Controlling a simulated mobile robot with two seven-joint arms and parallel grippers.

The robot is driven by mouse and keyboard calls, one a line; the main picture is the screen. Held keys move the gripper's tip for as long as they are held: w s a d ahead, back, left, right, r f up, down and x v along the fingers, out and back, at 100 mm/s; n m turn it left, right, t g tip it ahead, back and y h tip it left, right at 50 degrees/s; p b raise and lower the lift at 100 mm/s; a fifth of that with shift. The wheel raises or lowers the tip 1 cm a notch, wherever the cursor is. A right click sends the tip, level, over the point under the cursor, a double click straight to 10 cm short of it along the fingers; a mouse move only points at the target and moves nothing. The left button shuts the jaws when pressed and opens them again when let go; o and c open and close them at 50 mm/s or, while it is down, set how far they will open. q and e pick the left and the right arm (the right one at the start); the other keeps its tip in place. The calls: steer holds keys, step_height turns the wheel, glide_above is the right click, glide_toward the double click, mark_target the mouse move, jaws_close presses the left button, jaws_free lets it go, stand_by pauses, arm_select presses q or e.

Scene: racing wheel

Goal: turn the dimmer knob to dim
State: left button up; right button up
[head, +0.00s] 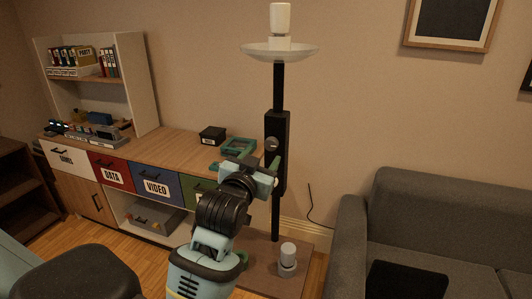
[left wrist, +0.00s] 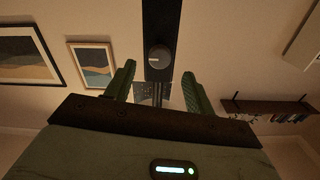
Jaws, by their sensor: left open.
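The dimmer knob (head: 271,144) is a small round grey dial on the black upright panel (head: 280,178) of a floor lamp. In the left wrist view the knob (left wrist: 159,57) shows a pale mark toward its left side. My left gripper (head: 256,163) is just below the knob in the head view. Its green fingers are spread open in the left wrist view (left wrist: 159,82), with nothing between them. The knob appears beyond the fingertips, roughly centred between them, and not gripped. My right gripper is out of view.
The lamp carries a glass dish (head: 280,52) with a white bulb (head: 280,18) on top. A second white bulb-like item (head: 288,255) stands on the lamp's base. A cabinet (head: 165,146) is at left, a grey sofa (head: 440,215) at right.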

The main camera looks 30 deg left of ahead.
arm_select(q)
steer(key=shift+v, duration=1.5)
steer(key=s+d+f+m+g+h, duration=0.1)
steer(key=s+d+f+g+h, duration=0.15)
steer(key=f, duration=1.05)
steer(key=s+d+f+m+g+h, duration=0.15)
steer(key=s+d+f, duration=0.25)
steer(key=f, duration=0.8)
steer(key=s+d+f+g+h, duration=0.1)
steer(key=s+d+f+g, duration=0.1)
steer(key=s+f, duration=0.7)
steer(key=s+d+f+g+h, duration=0.1)
steer(key=s+d+f+g, duration=0.1)
steer(key=s+f, duration=0.8)
steer(key=shift+s+d, duration=0.65)
steer(key=shift+d, duration=0.1)
